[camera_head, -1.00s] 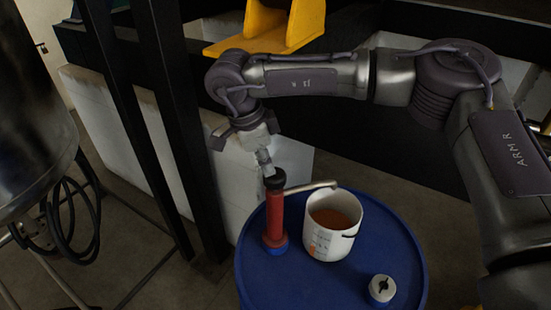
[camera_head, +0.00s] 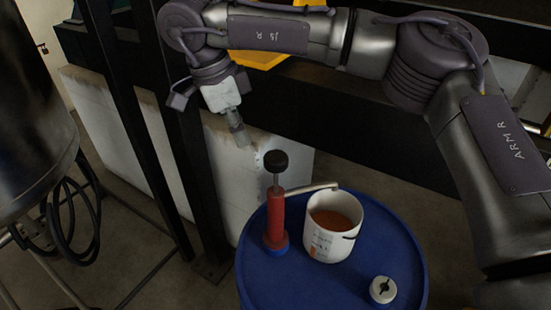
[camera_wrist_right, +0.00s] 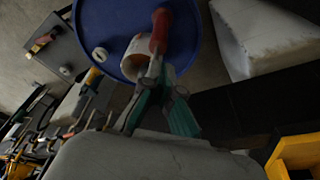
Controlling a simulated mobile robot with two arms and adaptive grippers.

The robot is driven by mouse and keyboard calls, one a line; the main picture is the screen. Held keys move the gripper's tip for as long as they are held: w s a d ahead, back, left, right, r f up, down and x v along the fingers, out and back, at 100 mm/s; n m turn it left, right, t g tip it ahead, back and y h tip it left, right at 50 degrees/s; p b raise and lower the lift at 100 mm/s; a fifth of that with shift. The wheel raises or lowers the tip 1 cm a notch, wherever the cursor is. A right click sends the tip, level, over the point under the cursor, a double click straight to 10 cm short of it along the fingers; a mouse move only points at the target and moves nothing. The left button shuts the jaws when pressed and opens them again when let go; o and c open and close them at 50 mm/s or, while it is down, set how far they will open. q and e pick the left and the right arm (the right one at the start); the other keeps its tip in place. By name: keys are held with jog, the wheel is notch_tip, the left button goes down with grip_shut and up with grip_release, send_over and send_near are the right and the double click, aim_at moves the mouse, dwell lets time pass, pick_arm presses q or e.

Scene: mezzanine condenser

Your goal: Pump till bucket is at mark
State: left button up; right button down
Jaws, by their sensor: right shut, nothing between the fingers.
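The red hand pump (camera_head: 275,220) stands upright on the blue drum (camera_head: 262,285), its black knob (camera_head: 276,161) raised on a bare rod. Its spout (camera_head: 312,188) reaches over the rim of the white bucket (camera_head: 343,243), which holds reddish-brown liquid. The bucket's wall has printed marks and an orange patch; I cannot tell the level against them. My right gripper (camera_head: 241,139) is shut and empty, above and left of the knob, apart from it. In the right wrist view its fingers (camera_wrist_right: 162,73) overlap the red pump (camera_wrist_right: 160,30), beside the bucket (camera_wrist_right: 138,48). My left gripper is not in view.
A white cap (camera_head: 383,290) sits on the drum's front right. Black posts (camera_head: 195,150) and white blocks (camera_head: 235,165) stand behind. A dark tank (camera_head: 35,110) with hanging hoses is at the left. A yellow part (camera_head: 258,60) is behind my arm.

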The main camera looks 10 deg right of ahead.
jog(key=shift+v, duration=1.5)
